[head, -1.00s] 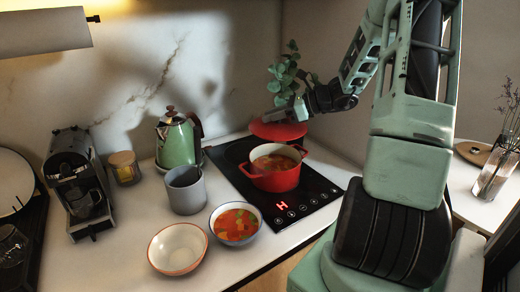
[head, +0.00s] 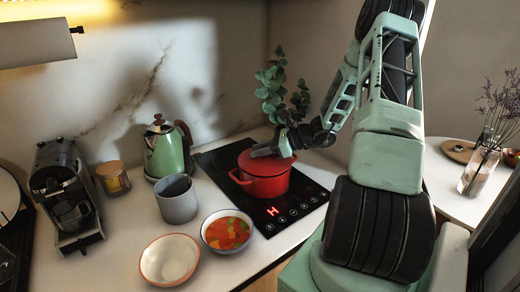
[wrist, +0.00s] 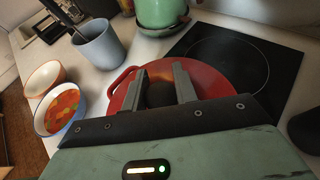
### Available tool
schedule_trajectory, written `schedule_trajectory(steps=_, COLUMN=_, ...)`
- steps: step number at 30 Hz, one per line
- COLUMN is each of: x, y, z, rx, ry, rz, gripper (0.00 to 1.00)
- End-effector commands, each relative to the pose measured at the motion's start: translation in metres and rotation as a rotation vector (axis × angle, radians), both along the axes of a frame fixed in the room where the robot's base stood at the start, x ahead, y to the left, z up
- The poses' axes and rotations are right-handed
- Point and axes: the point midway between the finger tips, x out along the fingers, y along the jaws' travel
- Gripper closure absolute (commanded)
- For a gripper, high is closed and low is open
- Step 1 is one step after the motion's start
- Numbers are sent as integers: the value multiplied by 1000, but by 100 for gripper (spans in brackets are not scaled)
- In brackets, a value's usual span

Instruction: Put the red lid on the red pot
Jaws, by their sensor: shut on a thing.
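The red pot (head: 265,184) stands on the black induction hob. The red lid (head: 250,160) is over the pot's mouth and hides the soup inside. In the head view it looks level and resting on the rim. My gripper (head: 272,149) is above the lid, shut on its knob. The wrist view also shows my gripper (wrist: 162,80), with its two fingers either side of the dark knob (wrist: 160,93) and the red lid (wrist: 212,82) spread beneath. Part of the far rim is hidden by the gripper.
A bowl of soup (head: 228,247), an empty bowl (head: 169,280) and a grey pot (head: 177,212) stand left of the hob (head: 312,194). A green kettle (head: 165,162) is behind them. A plant (head: 270,92) stands at the back, near my arm.

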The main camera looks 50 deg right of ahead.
Motion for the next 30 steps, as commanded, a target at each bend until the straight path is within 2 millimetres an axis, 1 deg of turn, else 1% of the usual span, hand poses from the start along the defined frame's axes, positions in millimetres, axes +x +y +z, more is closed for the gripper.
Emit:
schedule_trajectory(steps=3, x=0, y=0, z=0, rx=0, ry=-1, rz=0, gripper=100)
schedule_trajectory(steps=14, x=0, y=0, z=-11, rx=-1, ry=0, rz=0, gripper=100)
schedule_trajectory(steps=15, x=0, y=0, z=-9, rx=-1, ry=0, rz=0, gripper=61)
schedule_trajectory(steps=16, x=0, y=0, z=-9, rx=-1, ry=0, rz=0, gripper=52)
schedule_trajectory(steps=17, x=0, y=0, z=-9, rx=-1, ry=0, rz=0, gripper=50)
schedule_trajectory(steps=25, x=0, y=0, z=-8, rx=-1, ry=0, rz=0, gripper=50)
schedule_trajectory(steps=30, x=-2, y=-2, z=4, rx=-2, ry=0, rz=-1, gripper=50)
